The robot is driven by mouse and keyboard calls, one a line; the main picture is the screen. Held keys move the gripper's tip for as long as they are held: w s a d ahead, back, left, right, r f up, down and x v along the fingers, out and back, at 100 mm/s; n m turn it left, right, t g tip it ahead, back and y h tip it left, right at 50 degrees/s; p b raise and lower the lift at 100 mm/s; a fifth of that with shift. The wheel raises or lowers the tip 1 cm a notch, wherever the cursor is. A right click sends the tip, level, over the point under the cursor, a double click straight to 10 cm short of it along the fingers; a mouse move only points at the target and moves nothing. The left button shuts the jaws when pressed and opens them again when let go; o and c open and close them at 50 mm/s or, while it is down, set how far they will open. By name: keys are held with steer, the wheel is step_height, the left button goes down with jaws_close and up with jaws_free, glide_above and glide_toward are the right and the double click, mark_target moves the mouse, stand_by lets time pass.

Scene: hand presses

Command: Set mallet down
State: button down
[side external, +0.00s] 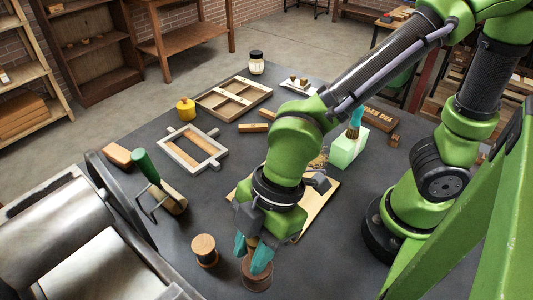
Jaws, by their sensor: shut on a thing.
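My gripper (254,258) points down near the front of the dark table, its teal fingers shut on the upper part of the mallet. The mallet's round brown head (257,282) shows below and between the fingertips. Its upper part is mostly hidden by the fingers. The mallet looks upright. I cannot tell whether its base touches the table.
A wooden spool (204,250) stands just left of my gripper. A green-handled roller (160,183) lies further left, beside the metal press (85,255). A pale board (318,205) lies behind my wrist. Bare table (330,265) is to the right.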

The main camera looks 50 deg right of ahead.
steer(key=shift+f, duration=2)
steer(key=shift+f, duration=0.15)
steer(key=c, duration=0.8)
jaws_free()
steer(key=w+v, duration=0.1)
steer(key=v, duration=1.1)
steer(key=w+d+r+m+t+h, duration=0.1)
steer(key=w+d+m+t, duration=0.1)
steer(key=d+m, duration=0.4)
steer(key=w+d+r+m+t, duration=0.2)
steer(key=d+m, duration=0.5)
steer(key=d, duration=0.1)
steer(key=w+d+r+m+t+h, duration=0.1)
steer(key=d+m+t, duration=0.1)
steer(key=d+m, duration=0.4)
steer(key=shift+w+d+r+m+h, duration=0.3)
steer(key=shift+w+d+r+m, duration=0.1)
steer(key=shift+m, duration=0.3)
